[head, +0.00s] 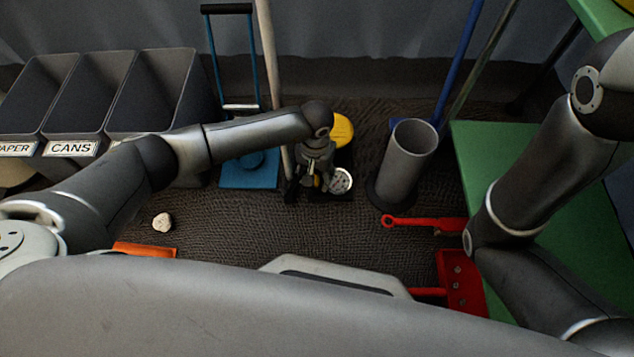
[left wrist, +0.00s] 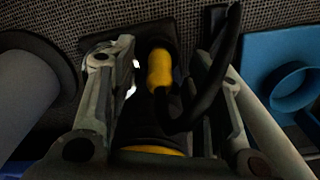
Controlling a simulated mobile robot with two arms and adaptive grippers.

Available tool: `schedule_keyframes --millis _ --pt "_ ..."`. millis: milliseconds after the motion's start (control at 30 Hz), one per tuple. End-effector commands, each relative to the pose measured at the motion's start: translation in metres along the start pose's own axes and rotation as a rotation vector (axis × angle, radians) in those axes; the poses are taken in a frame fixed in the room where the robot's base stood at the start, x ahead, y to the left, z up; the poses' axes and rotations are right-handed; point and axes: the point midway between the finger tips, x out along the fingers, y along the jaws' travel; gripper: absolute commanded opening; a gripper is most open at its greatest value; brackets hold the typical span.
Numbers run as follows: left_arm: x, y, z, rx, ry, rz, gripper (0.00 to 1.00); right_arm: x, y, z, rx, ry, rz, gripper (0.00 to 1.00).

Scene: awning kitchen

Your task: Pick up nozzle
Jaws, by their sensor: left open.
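My left gripper (head: 312,190) reaches down near the floor in the middle of the head view, its jaws apart. In the left wrist view its two fingers (left wrist: 165,75) stand on either side of a yellow piece with a black end, which looks like the nozzle (left wrist: 159,72). A black hose (left wrist: 218,75) curves from beside it. The nozzle lies between the fingers, and no clear contact shows. In the head view the gripper mostly hides it. A round white gauge (head: 340,180) sits just right of the gripper. My right gripper is out of view.
A grey cylinder (head: 407,160) stands right of the gripper. A blue-based stand (head: 250,172) and a pale pole (head: 268,60) are close on the left. Dark bins (head: 150,95), a yellow round thing (head: 342,130), a red tool (head: 425,223) and a green surface (head: 490,170) surround the dark floor.

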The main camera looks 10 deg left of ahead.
Motion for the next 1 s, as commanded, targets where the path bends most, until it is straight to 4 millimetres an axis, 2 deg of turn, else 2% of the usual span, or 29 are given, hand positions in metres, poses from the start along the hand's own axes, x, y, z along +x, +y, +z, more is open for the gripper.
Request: schedule_keyframes --millis 233,500,600,1000 --pt "-0.0001 0.0002 -0.0001 0.001 0.000 0.001 0.45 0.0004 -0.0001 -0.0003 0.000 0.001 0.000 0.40" --pt "-0.0002 0.0003 -0.0001 0.001 0.000 0.001 0.10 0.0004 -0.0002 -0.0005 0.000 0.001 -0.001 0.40" --pt "-0.0002 0.0003 -0.0001 0.001 0.000 0.001 0.00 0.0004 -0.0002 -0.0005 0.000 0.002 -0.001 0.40" --pt "-0.0052 0.0007 -0.0005 -0.001 0.002 0.000 0.00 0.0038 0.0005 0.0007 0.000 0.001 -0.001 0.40"
